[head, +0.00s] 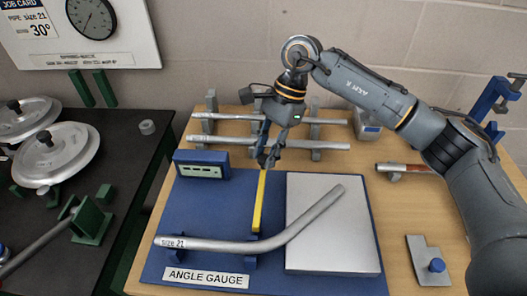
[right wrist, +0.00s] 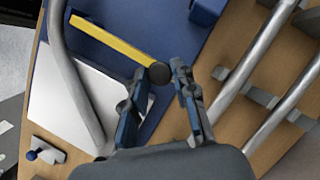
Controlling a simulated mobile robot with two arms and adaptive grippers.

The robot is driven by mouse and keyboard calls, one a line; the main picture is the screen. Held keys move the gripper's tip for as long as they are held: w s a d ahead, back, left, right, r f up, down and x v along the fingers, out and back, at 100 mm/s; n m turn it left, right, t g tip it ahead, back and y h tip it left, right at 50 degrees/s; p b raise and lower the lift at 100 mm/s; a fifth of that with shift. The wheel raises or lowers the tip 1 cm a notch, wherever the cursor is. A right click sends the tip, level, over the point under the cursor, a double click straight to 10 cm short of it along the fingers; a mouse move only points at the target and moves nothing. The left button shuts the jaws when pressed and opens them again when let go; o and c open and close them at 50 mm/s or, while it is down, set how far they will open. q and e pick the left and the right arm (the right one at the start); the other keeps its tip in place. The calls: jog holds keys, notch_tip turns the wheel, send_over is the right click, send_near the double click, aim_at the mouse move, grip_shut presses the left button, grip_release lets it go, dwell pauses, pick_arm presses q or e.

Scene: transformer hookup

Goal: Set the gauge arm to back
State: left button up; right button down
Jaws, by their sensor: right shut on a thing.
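The gauge arm is a yellow bar (head: 259,204) on the blue angle gauge board (head: 178,215). It points toward the back, its near end by the bent pipe. It also shows in the right wrist view (right wrist: 112,38), with a dark round knob (right wrist: 160,74) at its end. My right gripper (head: 267,162) is shut on that knob, a finger on each side; in the right wrist view the fingertips (right wrist: 159,70) flank it. A bent grey pipe (head: 215,245) marked size 21 lies in blue holders across the board. My left gripper is not in view.
A white plate (head: 330,255) lies on the board's right, under the pipe's bent end. A blue readout box (head: 201,165) stands at the back left. Straight pipes (head: 230,141) lie on a rack behind. A dark bench (head: 125,170) with round lids stands left.

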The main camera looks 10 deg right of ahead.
jog(key=c, duration=1.1)
grip_release()
jog(key=shift+o, duration=0.2)
jog(key=shift+r, duration=0.1)
jog(key=v, duration=1.2)
